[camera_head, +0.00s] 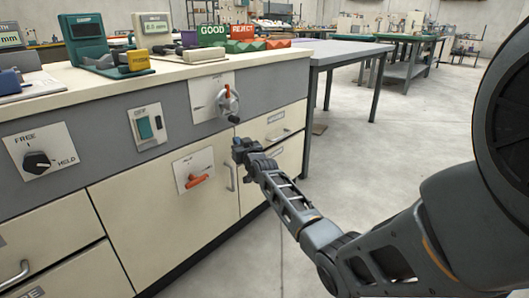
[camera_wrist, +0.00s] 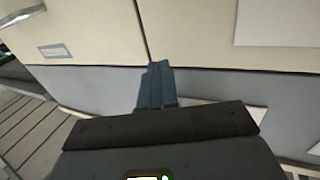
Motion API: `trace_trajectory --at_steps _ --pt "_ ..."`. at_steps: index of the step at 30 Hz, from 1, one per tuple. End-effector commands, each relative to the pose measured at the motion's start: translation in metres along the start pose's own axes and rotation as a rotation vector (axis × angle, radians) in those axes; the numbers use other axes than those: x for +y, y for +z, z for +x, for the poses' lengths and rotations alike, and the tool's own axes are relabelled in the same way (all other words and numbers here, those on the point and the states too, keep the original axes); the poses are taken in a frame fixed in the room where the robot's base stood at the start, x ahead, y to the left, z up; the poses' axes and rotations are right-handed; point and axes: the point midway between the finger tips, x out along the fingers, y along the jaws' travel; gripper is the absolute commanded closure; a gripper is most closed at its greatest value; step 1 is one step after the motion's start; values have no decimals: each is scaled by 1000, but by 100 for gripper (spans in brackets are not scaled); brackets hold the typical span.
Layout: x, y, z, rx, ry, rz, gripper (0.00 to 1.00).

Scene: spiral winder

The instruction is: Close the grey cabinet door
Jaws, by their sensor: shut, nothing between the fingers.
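The cabinet door (camera_head: 150,225) is a cream front panel below a grey band, in the head view. It carries a white plate with an orange lever (camera_head: 196,180) and a curved bar handle (camera_head: 230,177) at its right edge. It looks flush or nearly flush with the cabinet; I cannot tell whether a small gap remains. No grey door shows. My gripper (camera_head: 238,147) is shut and empty, close to the door's upper right corner. In the wrist view my shut fingers (camera_wrist: 155,70) lie by the seam between two cream panels; contact is unclear.
A handwheel (camera_head: 228,102) sticks out of the grey band just above my gripper. Drawers (camera_head: 277,122) are right of the door. GOOD and REJECT bins (camera_head: 240,40) stand on the countertop. A grey table (camera_head: 340,50) stands behind; the floor (camera_head: 390,150) between is open.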

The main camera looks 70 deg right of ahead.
Motion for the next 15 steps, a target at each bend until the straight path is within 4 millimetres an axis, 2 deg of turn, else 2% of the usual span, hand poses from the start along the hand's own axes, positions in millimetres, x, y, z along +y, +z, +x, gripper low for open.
trace_trajectory --at_steps 15 --pt "22 -1 -42 2 8 2 100"
